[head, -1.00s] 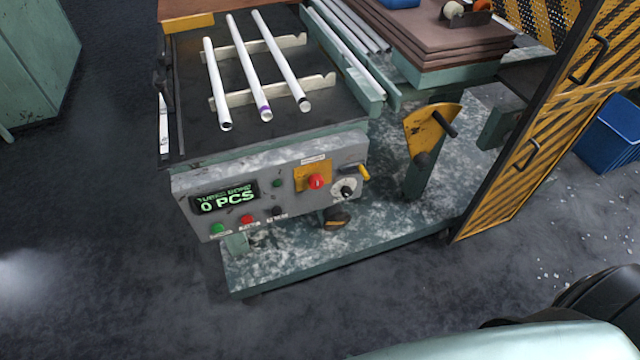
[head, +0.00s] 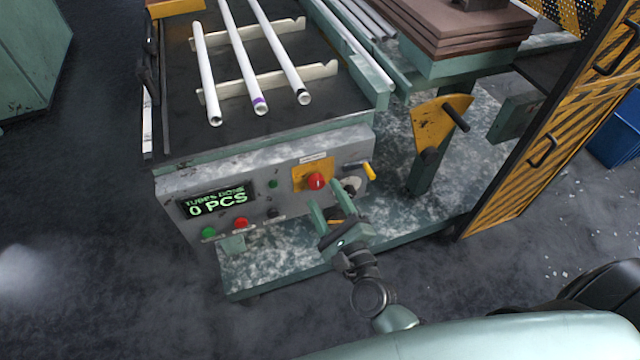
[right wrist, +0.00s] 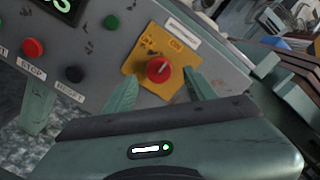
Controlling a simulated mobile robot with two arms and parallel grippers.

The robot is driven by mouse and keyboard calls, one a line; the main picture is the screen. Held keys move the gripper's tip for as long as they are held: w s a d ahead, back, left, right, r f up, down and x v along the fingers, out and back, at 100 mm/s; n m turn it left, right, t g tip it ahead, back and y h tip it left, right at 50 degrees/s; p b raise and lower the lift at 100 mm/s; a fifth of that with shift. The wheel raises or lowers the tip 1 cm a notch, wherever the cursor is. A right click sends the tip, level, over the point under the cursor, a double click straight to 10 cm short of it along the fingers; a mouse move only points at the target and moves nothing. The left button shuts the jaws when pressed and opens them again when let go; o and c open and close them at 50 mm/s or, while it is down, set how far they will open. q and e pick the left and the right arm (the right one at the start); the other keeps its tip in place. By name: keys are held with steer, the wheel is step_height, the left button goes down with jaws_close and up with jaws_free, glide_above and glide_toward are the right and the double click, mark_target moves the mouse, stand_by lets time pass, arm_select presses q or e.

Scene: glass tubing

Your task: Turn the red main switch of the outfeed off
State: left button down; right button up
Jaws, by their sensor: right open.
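The red main switch (head: 316,181) is a round knob on a yellow plate (head: 299,177) on the grey control panel of the outfeed. In the right wrist view the red switch (right wrist: 159,69) shows a light pointer mark toward its upper right, and the yellow plate carries the word ON. My right gripper (head: 332,207) is open and empty in front of the panel, just below the switch. In the right wrist view its two fingers (right wrist: 160,90) stand on either side of the switch in the picture; I cannot tell the remaining gap. My left gripper is not in view.
The panel also has a display (head: 217,202) reading 0 PCS, a green button (head: 208,232), a red button (head: 240,223), a black button (head: 273,212) and a yellow-handled lever (head: 369,171). White tubes (head: 243,60) lie on racks above. A striped yellow guard (head: 545,130) stands at the right.

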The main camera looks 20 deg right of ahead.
mark_target(319, 186)
steer(key=shift+w+a, duration=0.15)
steer(key=shift+w, duration=1.8)
steer(key=shift+f, duration=0.1)
jaws_close()
